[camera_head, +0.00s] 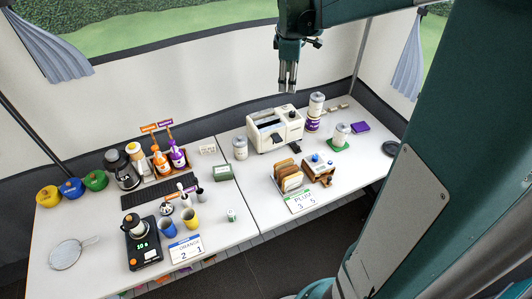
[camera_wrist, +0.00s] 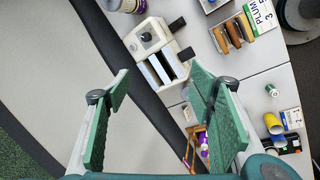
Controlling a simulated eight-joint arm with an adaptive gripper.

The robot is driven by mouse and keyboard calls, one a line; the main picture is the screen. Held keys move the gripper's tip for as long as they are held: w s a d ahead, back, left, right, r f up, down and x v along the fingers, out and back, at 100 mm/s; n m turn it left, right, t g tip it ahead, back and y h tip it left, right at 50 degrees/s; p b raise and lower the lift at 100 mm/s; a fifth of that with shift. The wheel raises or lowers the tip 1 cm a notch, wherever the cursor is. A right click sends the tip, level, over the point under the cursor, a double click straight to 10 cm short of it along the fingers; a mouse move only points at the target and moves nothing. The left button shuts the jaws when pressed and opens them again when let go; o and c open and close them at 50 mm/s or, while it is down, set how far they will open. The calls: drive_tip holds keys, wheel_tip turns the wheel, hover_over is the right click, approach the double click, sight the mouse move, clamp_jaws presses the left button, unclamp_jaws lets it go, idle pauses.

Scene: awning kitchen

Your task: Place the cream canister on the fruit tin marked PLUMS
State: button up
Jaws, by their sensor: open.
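My gripper (camera_head: 288,88) hangs high above the back of the table, behind and above the white toaster. It is open and empty; its two green fingers (camera_wrist: 160,80) stand apart in the wrist view. A tin with a purple band (camera_head: 312,124) stands at the back, right of the toaster; its lettering is too small to read. Another pale canister (camera_head: 240,148) stands left of the toaster, and one (camera_head: 342,133) stands on a green mat. I cannot tell which is the cream canister. A purple-labelled tin (camera_wrist: 130,5) is cut off in the wrist view.
The white toaster (camera_head: 274,127) stands between canister and tin; it also shows in the wrist view (camera_wrist: 150,36). Bottles, cups and a scale crowd the left table.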

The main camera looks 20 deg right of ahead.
drive_tip(key=s+a+r+m+t, duration=0.1)
drive_tip(key=s+a+r+m, duration=0.25)
drive_tip(key=s+a, duration=0.45)
drive_tip(key=s+a+f+m+t+y, duration=0.1)
drive_tip(key=s+a+f+m, duration=0.1)
drive_tip(key=s+a, duration=0.5)
drive_tip(key=s+a+f+m+t, duration=0.2)
drive_tip(key=s+a+m, duration=0.3)
drive_tip(key=s, duration=1)
drive_tip(key=a, duration=0.3)
drive_tip(key=shift+a+y, duration=0.15)
drive_tip(key=shift+y, duration=0.25)
